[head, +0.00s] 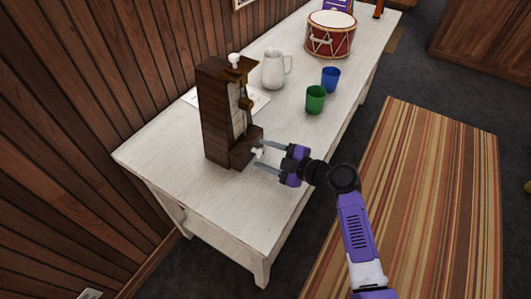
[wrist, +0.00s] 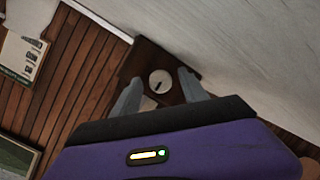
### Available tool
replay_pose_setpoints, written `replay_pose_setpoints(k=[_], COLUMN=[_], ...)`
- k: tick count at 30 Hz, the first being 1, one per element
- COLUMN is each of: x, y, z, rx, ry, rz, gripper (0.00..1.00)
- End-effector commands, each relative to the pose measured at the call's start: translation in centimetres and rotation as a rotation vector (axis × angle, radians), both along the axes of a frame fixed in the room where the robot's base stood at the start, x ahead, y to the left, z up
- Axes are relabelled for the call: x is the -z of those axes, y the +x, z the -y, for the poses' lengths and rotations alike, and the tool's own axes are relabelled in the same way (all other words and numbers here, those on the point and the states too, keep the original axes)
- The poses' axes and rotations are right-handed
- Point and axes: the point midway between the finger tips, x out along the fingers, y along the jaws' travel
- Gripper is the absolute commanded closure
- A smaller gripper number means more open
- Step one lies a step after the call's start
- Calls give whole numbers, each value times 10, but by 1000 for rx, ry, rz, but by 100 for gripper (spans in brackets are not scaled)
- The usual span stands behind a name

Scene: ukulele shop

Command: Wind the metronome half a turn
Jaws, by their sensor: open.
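A tall dark wooden metronome (head: 215,115) stands upright near the left end of the white table. A small white winding key (head: 257,153) sticks out low on its near right side. In the wrist view the key shows as a round white knob (wrist: 160,82) with a dark slot, on the brown metronome side (wrist: 145,58). My gripper (head: 263,156) is open, with one finger on each side of the key. In the wrist view its two fingers (wrist: 158,92) flank the knob with a gap; I cannot tell whether either touches it.
On the white table (head: 215,205), a white pitcher (head: 273,70), a green cup (head: 315,99), a blue cup (head: 331,78) and a red drum (head: 331,35) stand beyond the metronome. A paper sheet lies behind it. The table's front left part is clear.

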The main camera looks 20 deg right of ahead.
Motion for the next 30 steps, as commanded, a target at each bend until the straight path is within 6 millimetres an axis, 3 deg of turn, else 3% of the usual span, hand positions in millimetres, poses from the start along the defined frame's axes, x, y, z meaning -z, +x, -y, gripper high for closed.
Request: replay_pose_setpoints(k=[7, 15, 30], x=[0, 0, 3], y=[1, 1, 1], z=[0, 0, 1], rx=[0, 0, 1], ry=[0, 0, 85], rz=[0, 0, -61], gripper=[48, 99, 100])
